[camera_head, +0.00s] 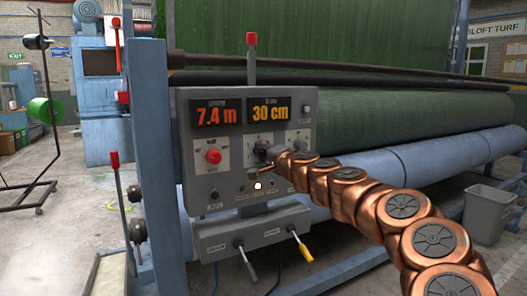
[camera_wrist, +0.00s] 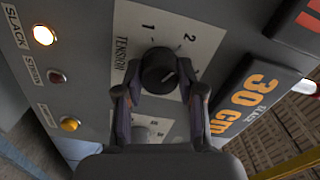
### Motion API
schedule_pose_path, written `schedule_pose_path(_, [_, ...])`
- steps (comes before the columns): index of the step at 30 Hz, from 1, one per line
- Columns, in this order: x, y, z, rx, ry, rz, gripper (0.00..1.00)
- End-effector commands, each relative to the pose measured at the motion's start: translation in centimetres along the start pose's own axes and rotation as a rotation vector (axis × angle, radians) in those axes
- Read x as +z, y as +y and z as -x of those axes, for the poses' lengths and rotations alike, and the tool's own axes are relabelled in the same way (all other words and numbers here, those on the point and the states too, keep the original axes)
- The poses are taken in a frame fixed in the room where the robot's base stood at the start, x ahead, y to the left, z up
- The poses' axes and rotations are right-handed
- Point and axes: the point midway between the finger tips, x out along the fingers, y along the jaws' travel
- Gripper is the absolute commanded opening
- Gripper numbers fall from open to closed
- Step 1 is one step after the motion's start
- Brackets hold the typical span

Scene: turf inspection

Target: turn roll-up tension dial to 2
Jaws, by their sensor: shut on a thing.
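The tension dial (camera_wrist: 159,70) is a round black knob on a light plate marked TENSION, with 1 and 2 printed beyond it in the wrist view. A short pale mark shows on the knob's face, but I cannot tell which number it points to. My gripper (camera_wrist: 160,76) is shut on the dial, with one finger on each side of it. In the head view my gripper (camera_head: 270,153) reaches the grey control panel (camera_head: 228,174) from the right. It partly hides the dial and its scale there.
The panel has displays reading 7.4 m (camera_head: 216,115) and 30 cm (camera_head: 270,112), and a red button (camera_head: 213,156). The SLACK lamp (camera_wrist: 43,34) glows white. Two levers (camera_head: 301,247) stick out below. A grey bin (camera_head: 487,213) stands at right, beside the blue frame and green turf roll (camera_head: 400,118).

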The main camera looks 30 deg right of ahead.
Motion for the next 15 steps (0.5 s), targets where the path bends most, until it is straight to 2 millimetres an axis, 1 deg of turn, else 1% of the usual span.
schedule_pose_path(11, [0.0, 0.0, 0.0, 0.0, 0.0, -0.003, 0.04])
schedule_pose_path(12, [0.0, 0.01, 0.0, 0.0, 0.0, -0.003, 0.41])
schedule_pose_path(15, [0.0, 0.01, 0.0, 0.0, 0.0, -0.003, 0.52])
